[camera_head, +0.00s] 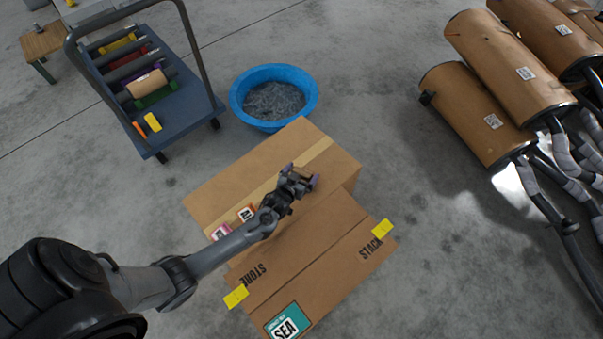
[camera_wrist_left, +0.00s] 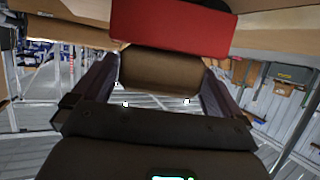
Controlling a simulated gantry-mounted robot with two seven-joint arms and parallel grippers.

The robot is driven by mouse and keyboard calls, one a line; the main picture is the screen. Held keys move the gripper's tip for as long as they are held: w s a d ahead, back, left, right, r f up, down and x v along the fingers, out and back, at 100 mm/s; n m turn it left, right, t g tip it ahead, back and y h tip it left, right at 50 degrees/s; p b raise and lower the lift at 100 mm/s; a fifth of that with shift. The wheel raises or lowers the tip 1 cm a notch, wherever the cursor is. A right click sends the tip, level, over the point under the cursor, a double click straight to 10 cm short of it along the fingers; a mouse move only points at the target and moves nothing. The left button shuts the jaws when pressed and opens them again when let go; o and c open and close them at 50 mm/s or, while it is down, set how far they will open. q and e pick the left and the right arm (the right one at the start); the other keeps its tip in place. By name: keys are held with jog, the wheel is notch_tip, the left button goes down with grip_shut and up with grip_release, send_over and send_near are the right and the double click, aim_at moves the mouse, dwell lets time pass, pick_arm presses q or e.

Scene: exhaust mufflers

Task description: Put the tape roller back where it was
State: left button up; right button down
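A brown roll (camera_head: 147,84) with green beneath it lies on the blue trolley; it looks like the tape roller, but I cannot be sure. My left gripper (camera_head: 303,180) is over the cardboard box, its fingertips apart. In the left wrist view a rounded brown thing (camera_wrist_left: 160,70) fills the gap between the two fingers, with a red block (camera_wrist_left: 172,28) above it. I cannot tell whether the fingers grip the brown thing. In the head view nothing stands out against the box between them. My right gripper is not in view.
The cardboard box (camera_head: 318,262) has yellow tabs and labels. The blue trolley (camera_head: 188,108) with coloured slots stands at the upper left. A blue tub (camera_head: 240,103) is behind the box. Brown-wrapped mufflers (camera_head: 470,112) lie at the right. Bare floor separates them from the box.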

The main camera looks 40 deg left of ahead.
pick_arm(q)
jog(key=shift+r, duration=0.25)
jog(key=p+v, duration=0.7)
jog(key=v, duration=0.5)
jog(key=shift+f, duration=0.15)
